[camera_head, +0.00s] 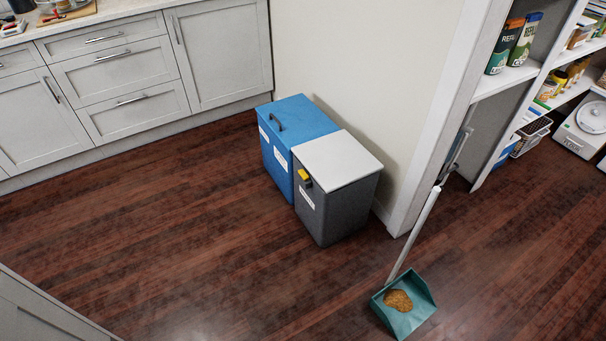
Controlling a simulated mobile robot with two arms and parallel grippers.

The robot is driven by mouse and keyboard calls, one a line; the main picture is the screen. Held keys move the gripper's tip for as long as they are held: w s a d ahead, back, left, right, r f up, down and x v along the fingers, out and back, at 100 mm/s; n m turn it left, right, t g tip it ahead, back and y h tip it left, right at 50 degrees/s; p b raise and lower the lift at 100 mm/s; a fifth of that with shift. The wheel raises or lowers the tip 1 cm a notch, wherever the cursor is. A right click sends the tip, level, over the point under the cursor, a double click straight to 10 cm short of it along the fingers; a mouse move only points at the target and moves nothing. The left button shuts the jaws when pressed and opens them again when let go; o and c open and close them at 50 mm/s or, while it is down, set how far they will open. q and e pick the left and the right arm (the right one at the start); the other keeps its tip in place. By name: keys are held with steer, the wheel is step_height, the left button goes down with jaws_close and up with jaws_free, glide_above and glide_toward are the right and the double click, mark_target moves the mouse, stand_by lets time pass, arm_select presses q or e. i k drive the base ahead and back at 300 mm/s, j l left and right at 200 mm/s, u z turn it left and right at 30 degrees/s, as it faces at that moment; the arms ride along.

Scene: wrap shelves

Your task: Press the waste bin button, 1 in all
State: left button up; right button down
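Two bins stand side by side on the floor against the wall. The grey waste bin (340,207) has a flat pale lid (336,160), which looks closed. A small yellow button (304,176) sits high on its front left face, with a dark part just beneath it and a white label below. The blue bin (274,165) touches its left side and has a closed blue lid with a dark handle. Neither of my grippers is in view, so how they stand cannot be seen.
A teal dustpan (403,323) with brown debris (398,300) and a long pale handle is at the lower right. White cabinets (117,75) line the back left. Pantry shelves (507,78) are at the right. The wooden floor (170,240) left of the bins is clear.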

mark_target(302, 172)
steer(key=i+j+z, duration=0.25)
steer(key=i+j, duration=0.2)
steer(key=i+j+z, duration=0.3)
steer(key=i+j, duration=0.25)
steer(key=i+j+z, duration=0.25)
steer(key=i+j, duration=0.2)
steer(key=j, duration=0.25)
